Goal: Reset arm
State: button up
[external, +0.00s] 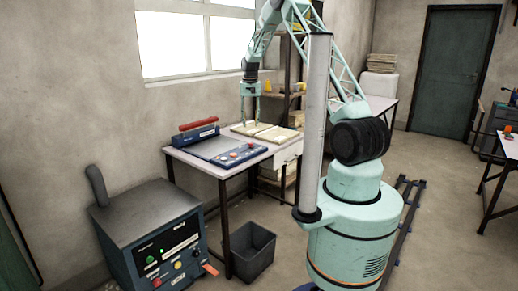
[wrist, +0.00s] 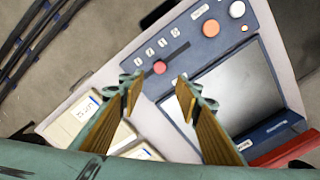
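My arm (external: 335,70) is teal and rises from a round base, reaching up and left over the table. My gripper (external: 250,118) points down above the table near the wall. In the wrist view, the two fingers of my gripper (wrist: 157,92) stand well apart with nothing between them. They are over the edge of a blue control panel. No cloth can be made out for sure in either view.
The table (external: 178,155) holds a blue panel machine (external: 222,150) with a red handle and pale flat stacks (external: 275,135). A grey machine (external: 150,235) stands front left beside a dark bin (external: 253,250). Rails (external: 408,215) run along the floor.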

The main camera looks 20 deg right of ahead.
jog(key=s+d+r+n+t, duration=0.1)
jog(key=s+d+r, duration=0.1)
jog(key=s+r, duration=1.05)
jog(key=s+d+r+n+t, duration=0.1)
jog(key=s+d+r, duration=0.1)
jog(key=s+r, duration=1.1)
jog(key=s+d+r+t, duration=0.1)
jog(key=s+r, duration=0.1)
jog(key=s, duration=1.4)
jog(key=s+d+r+n+t, duration=0.1)
jog(key=s+r, duration=0.1)
jog(key=s, duration=1.4)
jog(key=shift+w+d, duration=0.1)
dwell(0.8)
